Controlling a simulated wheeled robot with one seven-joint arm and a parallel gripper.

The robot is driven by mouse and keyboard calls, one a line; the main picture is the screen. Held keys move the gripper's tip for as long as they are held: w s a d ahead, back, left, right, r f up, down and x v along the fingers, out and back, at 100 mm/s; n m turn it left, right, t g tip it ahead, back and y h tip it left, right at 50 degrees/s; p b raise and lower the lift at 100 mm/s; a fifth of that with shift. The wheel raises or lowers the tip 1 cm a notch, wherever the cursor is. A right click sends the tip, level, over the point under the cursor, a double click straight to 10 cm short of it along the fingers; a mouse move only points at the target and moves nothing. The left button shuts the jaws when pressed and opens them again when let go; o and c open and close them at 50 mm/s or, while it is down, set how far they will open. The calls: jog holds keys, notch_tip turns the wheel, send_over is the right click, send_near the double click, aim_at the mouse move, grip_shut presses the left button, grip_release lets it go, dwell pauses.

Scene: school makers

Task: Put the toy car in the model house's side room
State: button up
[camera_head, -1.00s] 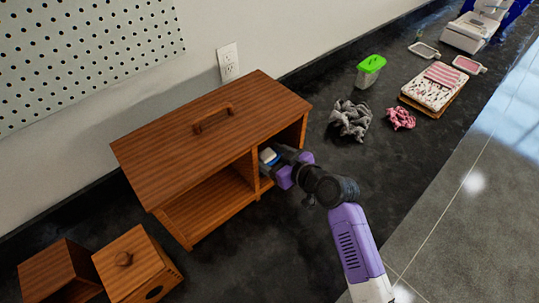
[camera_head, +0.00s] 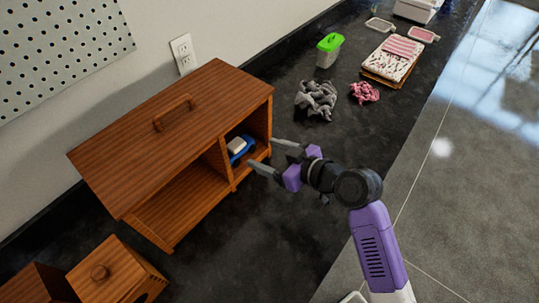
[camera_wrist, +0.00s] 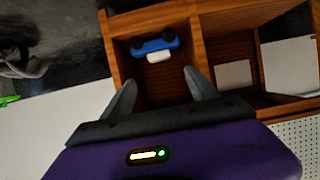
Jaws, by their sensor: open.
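The toy car (camera_head: 240,149), blue with a white top, sits inside the small right-hand compartment of the wooden model house (camera_head: 150,125). It also shows in the wrist view (camera_wrist: 154,44), on the floor of that side room (camera_wrist: 165,80), between the compartment walls. My gripper (camera_head: 262,155) is open and just outside the compartment's front opening, apart from the car. In the wrist view its two fingers (camera_wrist: 163,92) are spread wide with nothing between them.
The larger left compartment (camera_head: 185,205) looks empty. Two small wooden boxes (camera_head: 115,270) stand at the lower left. Grey cloth (camera_head: 316,98), a pink scrunchie (camera_head: 364,92) and a green-lidded container (camera_head: 329,50) lie beyond the house. The dark counter in front is clear.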

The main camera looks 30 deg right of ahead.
jog(key=shift+s+d+r, duration=0.1)
jog(key=shift+s+r, duration=0.05)
jog(key=shift+s, duration=0.2)
jog(key=s+f+m+h, duration=0.2)
jog(key=s+f, duration=0.1)
jog(key=s, duration=0.5)
jog(key=s+f+m+h, duration=0.1)
jog(key=s+f+h, duration=0.1)
jog(key=s, duration=0.6)
jog(key=s+a+r+t, duration=0.1)
jog(key=s+a+r, duration=0.1)
jog(key=s+r, duration=0.3)
jog(key=s+a+r+t, duration=0.1)
jog(key=s+r, duration=0.3)
jog(key=s, duration=0.6)
jog(key=shift+s+a+r, duration=0.3)
jog(key=shift+a+r, duration=0.05)
